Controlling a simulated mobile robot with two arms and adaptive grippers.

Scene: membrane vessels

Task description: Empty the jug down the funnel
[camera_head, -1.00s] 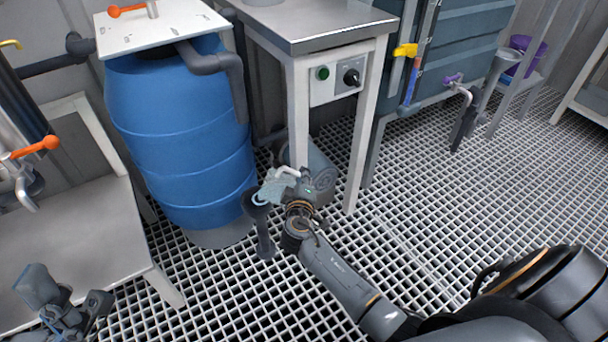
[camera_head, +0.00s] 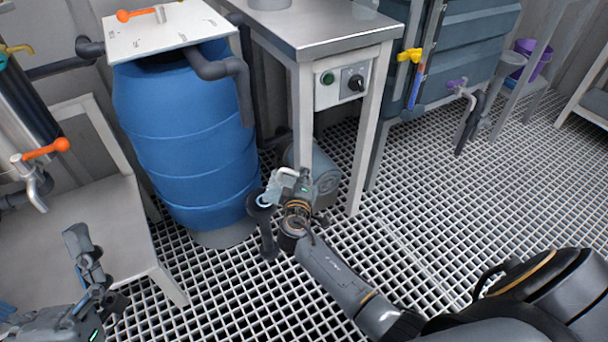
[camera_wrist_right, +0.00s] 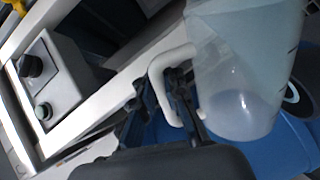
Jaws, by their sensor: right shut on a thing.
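My right gripper (camera_head: 297,187) is shut on the white handle of the translucent jug (camera_head: 271,193). The jug is tilted, with its left end close above the mouth of the dark funnel (camera_head: 259,208). The funnel stands on a dark stem in front of the blue barrel. In the right wrist view the jug (camera_wrist_right: 245,65) fills the upper right, with a paler, liquid-like patch in its lower end. The gripper (camera_wrist_right: 185,105) holds its handle there. I cannot see any stream. My left gripper (camera_head: 95,270) is at lower left, apparently open and empty, its fingers apart.
The blue barrel (camera_head: 190,140) stands behind the funnel. A steel table with a control box (camera_head: 341,86) is behind the jug, with a grey motor-like cylinder (camera_head: 322,175) under it. A pale bench (camera_head: 85,230) is at left. The grating floor (camera_head: 430,200) at right is clear.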

